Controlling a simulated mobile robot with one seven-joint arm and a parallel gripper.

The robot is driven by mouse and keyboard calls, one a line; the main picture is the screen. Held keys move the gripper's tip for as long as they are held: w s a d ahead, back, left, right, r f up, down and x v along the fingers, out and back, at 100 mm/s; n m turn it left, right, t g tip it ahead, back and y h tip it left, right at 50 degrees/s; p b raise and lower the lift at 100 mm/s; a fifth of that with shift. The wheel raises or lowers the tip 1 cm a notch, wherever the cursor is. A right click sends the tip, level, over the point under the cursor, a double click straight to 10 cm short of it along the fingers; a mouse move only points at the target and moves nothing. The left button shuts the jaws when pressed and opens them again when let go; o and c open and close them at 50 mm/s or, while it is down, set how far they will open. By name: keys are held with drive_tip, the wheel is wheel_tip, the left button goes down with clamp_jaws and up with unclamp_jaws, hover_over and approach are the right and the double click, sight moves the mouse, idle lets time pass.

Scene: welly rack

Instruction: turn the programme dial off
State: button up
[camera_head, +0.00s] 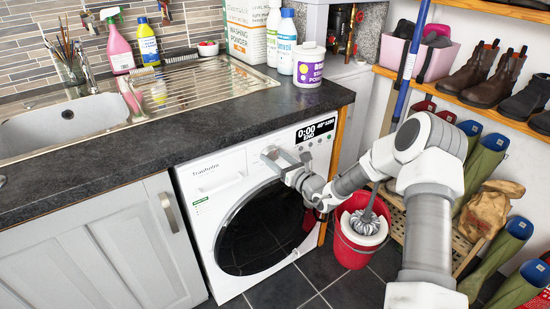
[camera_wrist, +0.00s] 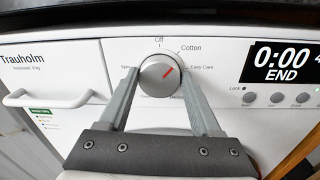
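The programme dial (camera_wrist: 158,78) is a round silver knob on the white washing machine (camera_head: 233,211). The fingers look spread, with narrow gaps beside the knob; contact is hard to judge. In the head view my gripper (camera_head: 275,156) is in front of the panel and partly hides the dial.
The display (camera_wrist: 283,65) reads "0:00 END", with small buttons below it. A drawer handle (camera_wrist: 47,98) is left of the dial. The dark worktop (camera_head: 140,150) overhangs the panel. A red bucket (camera_head: 350,250) with a mop stands right of the machine.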

drive_tip(key=c, duration=0.6)
drive_tip(key=shift+c, duration=0.2)
drive_tip(key=shift+n, duration=0.4)
drive_tip(key=n+b, duration=0.1)
drive_tip(key=n, duration=0.2)
drive_tip(key=shift+a+n, duration=0.1)
drive_tip(key=shift+n, duration=0.2)
drive_tip(key=shift+n+b, duration=0.95)
drive_tip(key=shift+n, duration=0.75)
drive_tip(key=o, duration=1.4)
drive_tip(key=shift+c, duration=0.2)
drive_tip(key=shift+s, duration=0.1)
